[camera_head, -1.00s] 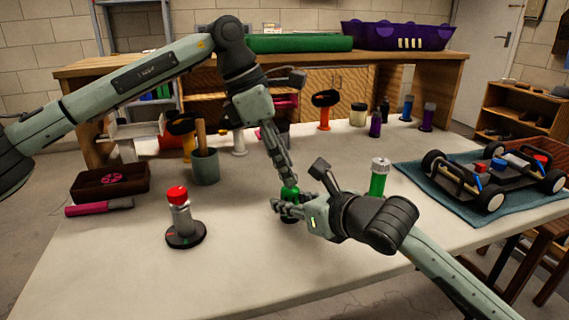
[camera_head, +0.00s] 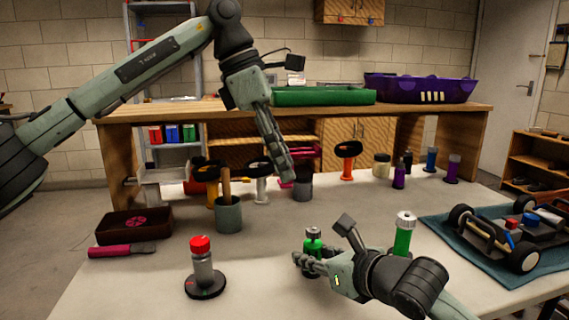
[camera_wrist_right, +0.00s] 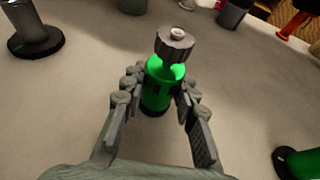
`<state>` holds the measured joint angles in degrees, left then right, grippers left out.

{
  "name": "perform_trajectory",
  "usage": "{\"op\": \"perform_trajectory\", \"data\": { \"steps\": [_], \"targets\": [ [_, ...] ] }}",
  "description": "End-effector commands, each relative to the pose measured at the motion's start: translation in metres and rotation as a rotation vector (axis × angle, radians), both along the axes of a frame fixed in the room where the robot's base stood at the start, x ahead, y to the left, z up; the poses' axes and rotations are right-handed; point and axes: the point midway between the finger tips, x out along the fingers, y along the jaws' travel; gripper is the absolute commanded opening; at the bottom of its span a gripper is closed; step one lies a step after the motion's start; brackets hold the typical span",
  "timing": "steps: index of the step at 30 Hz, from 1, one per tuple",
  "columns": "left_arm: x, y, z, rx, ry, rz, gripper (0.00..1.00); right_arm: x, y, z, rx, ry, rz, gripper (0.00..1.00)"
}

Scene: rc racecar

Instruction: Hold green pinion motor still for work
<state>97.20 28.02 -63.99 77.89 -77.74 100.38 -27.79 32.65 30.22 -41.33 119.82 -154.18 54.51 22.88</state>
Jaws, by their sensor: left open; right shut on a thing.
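The green pinion motor (camera_head: 312,245) is a green cylinder with a grey toothed gear on top and a dark base. It stands upright at the table's front middle. My right gripper (camera_head: 309,263) is shut on its body from the sides. In the right wrist view the motor (camera_wrist_right: 159,88) sits between the two fingers of my right gripper (camera_wrist_right: 158,92), its gear clear above them. The fingers hide part of its lower body. My left gripper (camera_head: 284,172) is open and empty, pointing down, above and apart from the motor.
A green cylinder with a pale top (camera_head: 403,236) stands right of the motor, behind my right wrist. A grey, red-topped piece on a black disc (camera_head: 203,270) stands left. A car chassis (camera_head: 510,240) lies on a blue mat at right. A grey cup (camera_head: 228,216) stands behind.

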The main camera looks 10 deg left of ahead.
Motion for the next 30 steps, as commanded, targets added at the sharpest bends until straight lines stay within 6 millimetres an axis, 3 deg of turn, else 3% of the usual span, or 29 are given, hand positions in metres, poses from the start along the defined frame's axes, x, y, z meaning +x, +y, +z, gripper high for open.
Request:
{"op": "perform_trajectory", "data": {
  "steps": [3,4,10,22,30],
  "targets": [
    [0.0,0.0,0.0,0.0,0.0,0.0,0.44,0.0,0.0,-0.001,0.0,0.001,0.001,0.0],
    [0.0,0.0,0.0,0.0,0.0,0.0,0.44,0.0,0.0,-0.001,0.0,0.001,0.001,0.3],
    [0.0,0.0,-0.001,0.0,0.0,0.0,0.44,0.0,0.0,0.0,0.0,0.001,0.001,0.53],
    [0.0,0.0,0.0,0.0,0.0,0.0,0.44,-0.007,-0.005,0.003,0.001,0.001,0.0,0.53],
    [0.0,0.0,0.0,0.0,0.0,0.0,0.44,-0.047,-0.035,0.023,-0.002,0.0,-0.001,0.53]
  ]
}}
